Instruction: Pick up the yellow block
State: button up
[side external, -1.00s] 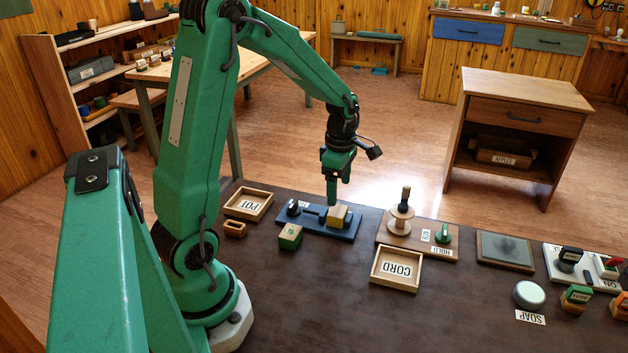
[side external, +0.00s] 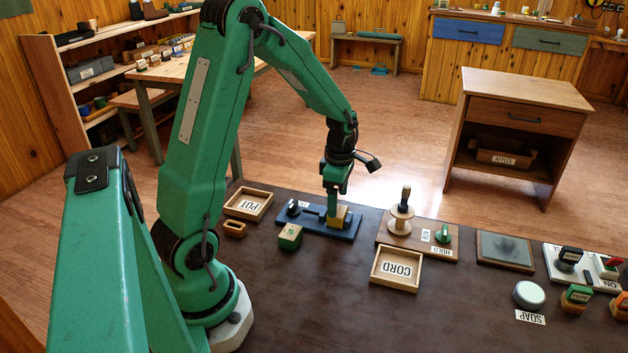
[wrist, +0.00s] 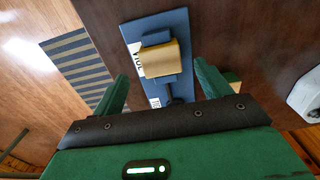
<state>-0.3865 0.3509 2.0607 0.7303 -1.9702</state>
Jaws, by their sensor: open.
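The yellow block (side external: 342,215) sits on the right part of a blue board (side external: 347,233) at the far edge of the dark table. My gripper (side external: 333,205) points down right at the block, and its fingers hide part of it in the side view. In the wrist view the yellow block (wrist: 161,59) lies ahead of and between the two spread green fingers of my gripper (wrist: 160,88), with nothing held. The block rests against blue parts of the board (wrist: 134,30). I cannot tell whether a finger touches it.
The POT tray (side external: 228,212) is to the left, the CORD tray (side external: 373,280) to the right. The front middle of the table is clear.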

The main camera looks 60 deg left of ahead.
aim_at(338, 210)
jog(key=shift+d+f, duration=0.1)
jog(key=shift+f, duration=2.25)
jog(key=c, duration=1.1)
jog(key=shift+o, duration=0.2)
jog(key=shift+r, duration=0.1)
jog(key=shift+r, duration=0.85)
notch_tip(338, 210, up, 2)
jog(key=shift+r, duration=0.2)
jog(key=s+d+r, duration=0.2)
jog(key=d+r, duration=0.4)
jog(key=d, duration=0.5)
jog(key=shift+d+r, duration=0.3)
jog(key=shift+r, duration=0.05)
